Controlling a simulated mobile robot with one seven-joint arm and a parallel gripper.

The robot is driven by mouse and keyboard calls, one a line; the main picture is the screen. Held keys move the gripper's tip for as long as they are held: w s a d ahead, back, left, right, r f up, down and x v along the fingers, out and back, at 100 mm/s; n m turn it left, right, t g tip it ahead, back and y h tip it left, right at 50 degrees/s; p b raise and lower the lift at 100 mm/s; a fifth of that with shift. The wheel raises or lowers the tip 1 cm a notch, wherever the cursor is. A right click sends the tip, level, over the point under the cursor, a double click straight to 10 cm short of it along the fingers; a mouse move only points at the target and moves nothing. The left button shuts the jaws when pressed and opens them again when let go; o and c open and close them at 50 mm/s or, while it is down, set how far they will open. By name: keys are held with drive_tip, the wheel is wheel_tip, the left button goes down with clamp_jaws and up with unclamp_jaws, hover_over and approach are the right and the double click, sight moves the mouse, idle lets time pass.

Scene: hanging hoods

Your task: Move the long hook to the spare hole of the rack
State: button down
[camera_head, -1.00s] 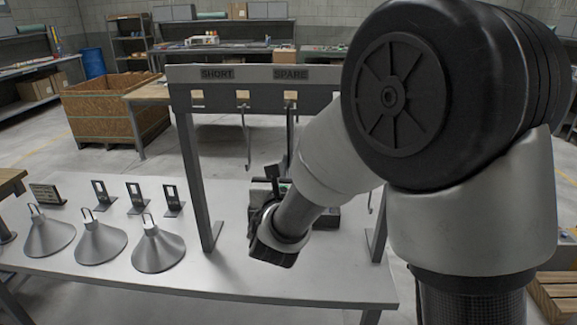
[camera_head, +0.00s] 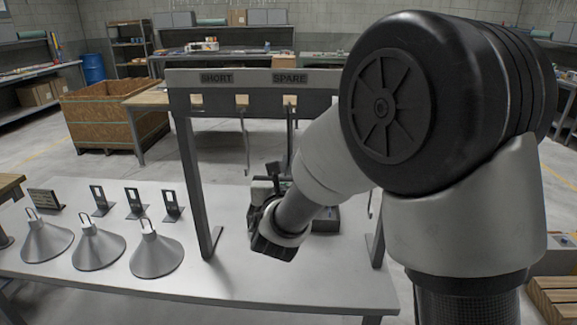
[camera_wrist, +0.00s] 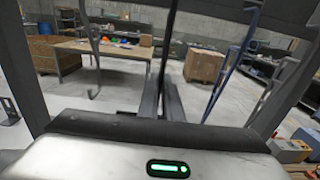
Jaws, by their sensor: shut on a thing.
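The rack (camera_head: 185,120) is a dark grey frame on the table, with square holes in its top bar and plates reading SHORT and SPARE. My gripper (camera_wrist: 162,88) is shut on the long hook (camera_wrist: 168,50), a dark, near-upright rod between the fingers in the wrist view. In the head view the long hook (camera_head: 290,135) shows just below the spare hole (camera_head: 290,101). I cannot tell whether its top is in the hole. My arm hides the hook's lower part and most of the gripper. A thinner hook (camera_head: 244,135) hangs in the hole to its left.
More hooks hang on the right in the wrist view, including a bluish one (camera_wrist: 232,65). Several cone hoods (camera_head: 155,252) and small dark stands (camera_head: 171,207) are on the left of the table (camera_head: 110,280). A wooden crate (camera_head: 110,115) stands behind.

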drive_tip(key=shift+w, duration=0.15)
drive_tip(key=shift+w+b, duration=0.7)
drive_tip(key=shift+w, duration=0.7)
drive_tip(key=shift+f+b, duration=1.3)
drive_tip(key=shift+b, duration=0.25)
drive_tip(key=c, duration=1.9)
unclamp_jaws()
drive_tip(key=shift+o, duration=0.2)
drive_tip(key=shift+s, duration=0.1)
